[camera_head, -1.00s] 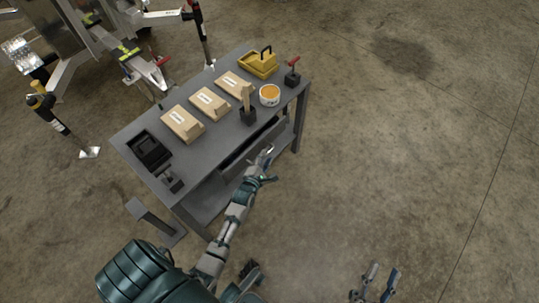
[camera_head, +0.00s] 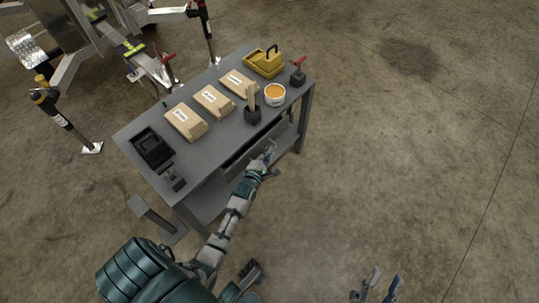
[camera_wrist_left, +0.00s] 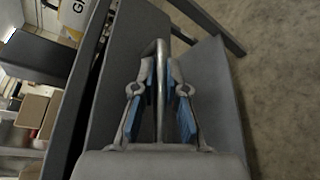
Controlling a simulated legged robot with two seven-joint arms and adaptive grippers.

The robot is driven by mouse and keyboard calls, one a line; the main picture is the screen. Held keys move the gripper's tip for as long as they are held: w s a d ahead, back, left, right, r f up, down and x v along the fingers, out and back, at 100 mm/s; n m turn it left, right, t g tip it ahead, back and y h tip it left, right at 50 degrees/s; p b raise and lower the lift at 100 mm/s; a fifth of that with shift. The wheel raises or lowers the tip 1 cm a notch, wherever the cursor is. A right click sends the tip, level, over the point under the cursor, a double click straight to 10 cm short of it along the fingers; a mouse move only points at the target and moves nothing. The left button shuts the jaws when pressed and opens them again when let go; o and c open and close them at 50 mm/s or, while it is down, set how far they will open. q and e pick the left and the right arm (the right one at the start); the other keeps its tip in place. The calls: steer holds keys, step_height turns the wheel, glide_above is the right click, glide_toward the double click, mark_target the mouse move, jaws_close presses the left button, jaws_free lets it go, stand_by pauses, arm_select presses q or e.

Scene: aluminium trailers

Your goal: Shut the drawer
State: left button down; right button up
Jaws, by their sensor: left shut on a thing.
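The drawer (camera_head: 240,163) is under the top of a grey workbench (camera_head: 205,152). A dark gap shows between the bench top and the drawer front, but how far the drawer stands out is hard to tell. My left gripper (camera_head: 269,152) is at the drawer front, below the bench edge. In the left wrist view, my left gripper (camera_wrist_left: 160,85) has its blue-padded fingers either side of a thin metal handle (camera_wrist_left: 160,62) and is shut on it. My right gripper (camera_head: 377,284) is at the bottom edge, away from the bench, with its fingers apart and nothing between them.
A metal trailer frame (camera_head: 90,55) stands behind at left. The floor to the right is clear.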

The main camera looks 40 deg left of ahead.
arm_select(q)
steer(key=a, duration=0.3)
steer(key=shift+a+f, duration=0.1)
steer(key=shift+f, duration=0.05)
steer(key=shift+a, duration=0.2)
steer(key=shift+d, duration=0.15)
steer(key=c, duration=1.6)
jaws_free()
steer(key=shift+d, duration=0.1)
steer(key=shift+c, duration=0.2)
steer(key=o, duration=0.4)
steer(key=shift+o, duration=0.2)
steer(key=shift+a, duration=0.35)
glide_toward(262, 148)
steer(key=v, duration=0.3)
steer(key=shift+r, duration=0.2)
arm_select(e)
steer(key=shift+w+a+f+g, duration=0.25)
steer(key=shift+a+g, duration=0.05)
arm_select(q)
steer(key=shift+d, duration=0.1)
